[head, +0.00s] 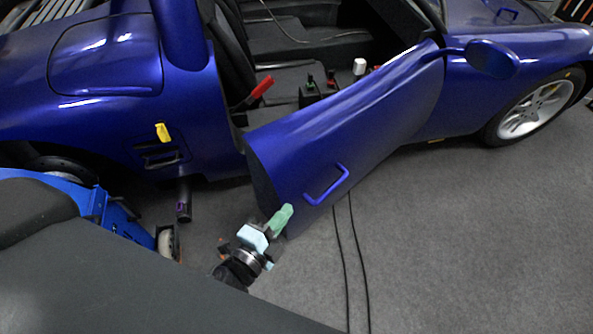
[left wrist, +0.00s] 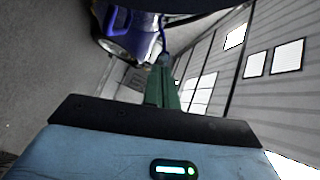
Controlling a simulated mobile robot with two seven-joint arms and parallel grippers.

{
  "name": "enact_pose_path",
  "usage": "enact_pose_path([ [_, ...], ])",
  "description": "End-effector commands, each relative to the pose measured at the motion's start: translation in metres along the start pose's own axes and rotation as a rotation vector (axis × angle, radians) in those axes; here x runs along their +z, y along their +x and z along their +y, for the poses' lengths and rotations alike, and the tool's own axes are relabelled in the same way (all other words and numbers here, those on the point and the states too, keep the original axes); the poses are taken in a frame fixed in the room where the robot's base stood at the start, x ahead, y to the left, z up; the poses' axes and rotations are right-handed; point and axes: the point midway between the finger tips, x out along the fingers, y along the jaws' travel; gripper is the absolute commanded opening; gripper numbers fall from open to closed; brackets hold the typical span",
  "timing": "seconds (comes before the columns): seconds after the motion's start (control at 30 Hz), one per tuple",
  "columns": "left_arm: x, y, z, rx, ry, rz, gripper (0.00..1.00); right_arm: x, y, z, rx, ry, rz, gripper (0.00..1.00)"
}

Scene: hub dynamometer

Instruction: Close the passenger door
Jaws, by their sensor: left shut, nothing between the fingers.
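The blue passenger door (head: 345,110) of the car stands open in the head view, swung out from the body with its free rear edge toward me. A blue pull handle (head: 326,185) is on its outer face. My left gripper (head: 286,212), with green fingers, is shut and empty at the lower rear corner of the door, below and left of the handle. I cannot tell whether the fingertips touch the door. In the left wrist view the closed fingers (left wrist: 162,88) point toward the car's wheel and mirror. My right gripper is not in view.
The car's rear body (head: 110,60) is at the left, with the open cabin behind the door. A side mirror (head: 492,58) and front wheel (head: 535,108) are at the right. Black cables (head: 350,250) run across the grey floor, which is otherwise clear at the right.

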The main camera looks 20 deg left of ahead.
Motion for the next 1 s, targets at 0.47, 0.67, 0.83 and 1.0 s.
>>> enact_pose_path([
  [0.47,-0.003,0.028,-0.006,-0.014,0.03,0.012,0.0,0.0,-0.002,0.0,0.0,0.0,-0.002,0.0],
  [0.67,-0.003,0.064,-0.006,-0.013,0.03,0.01,0.0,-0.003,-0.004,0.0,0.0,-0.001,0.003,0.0],
  [0.83,-0.004,0.095,-0.006,-0.013,0.028,0.01,0.0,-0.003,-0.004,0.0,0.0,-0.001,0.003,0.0],
  [1.0,0.013,0.109,-0.006,-0.01,0.032,0.008,0.0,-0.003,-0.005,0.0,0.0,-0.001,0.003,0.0],
])
